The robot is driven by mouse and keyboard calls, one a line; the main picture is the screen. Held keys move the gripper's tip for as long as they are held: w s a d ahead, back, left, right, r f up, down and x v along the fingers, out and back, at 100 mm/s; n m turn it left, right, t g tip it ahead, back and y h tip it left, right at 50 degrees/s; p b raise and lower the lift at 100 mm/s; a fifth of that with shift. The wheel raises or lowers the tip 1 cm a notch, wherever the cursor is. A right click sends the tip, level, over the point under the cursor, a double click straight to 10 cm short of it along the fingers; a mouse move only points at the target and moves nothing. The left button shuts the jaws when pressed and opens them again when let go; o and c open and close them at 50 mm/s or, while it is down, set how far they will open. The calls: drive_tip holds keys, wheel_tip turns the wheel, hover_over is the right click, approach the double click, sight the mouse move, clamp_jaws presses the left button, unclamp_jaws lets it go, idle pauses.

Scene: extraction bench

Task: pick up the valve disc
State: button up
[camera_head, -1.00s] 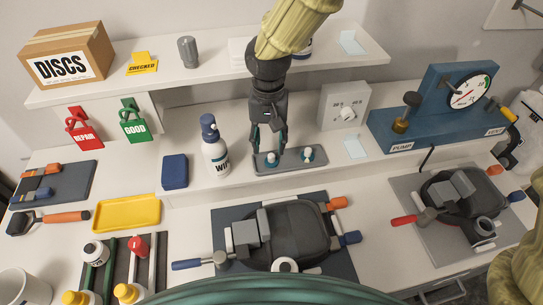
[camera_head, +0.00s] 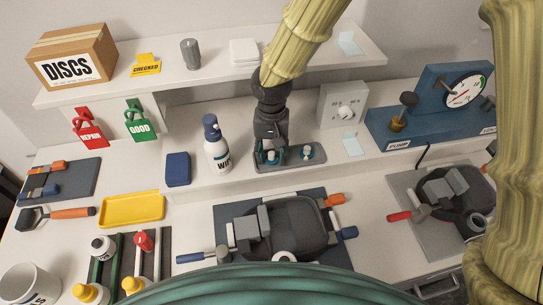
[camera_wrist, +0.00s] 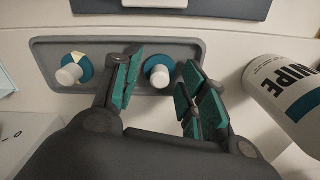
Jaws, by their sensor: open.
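Two teal valve discs with white knobs sit on a small grey tray (camera_head: 290,164) on the bench. In the head view, one disc (camera_head: 271,157) is at the tray's left and the other disc (camera_head: 306,152) at its right. My gripper (camera_head: 271,150) points down at the left disc, open. In the wrist view, my gripper (camera_wrist: 160,88) has one finger on each side of that disc (camera_wrist: 160,70), with no clear grip on it. The other disc (camera_wrist: 74,68), with a pale wedge mark, lies outside the fingers. The tray (camera_wrist: 210,52) also shows there.
A WIPE bottle (camera_head: 216,150) stands close left of the tray, near one finger in the wrist view (camera_wrist: 285,100). A dial box (camera_head: 342,105) stands to the right. The shelf (camera_head: 215,75) overhangs behind. A dark valve body (camera_head: 300,228) lies in front.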

drive_tip(key=c, duration=0.9)
drive_tip(key=shift+o, duration=0.2)
drive_tip(key=shift+r, duration=0.1)
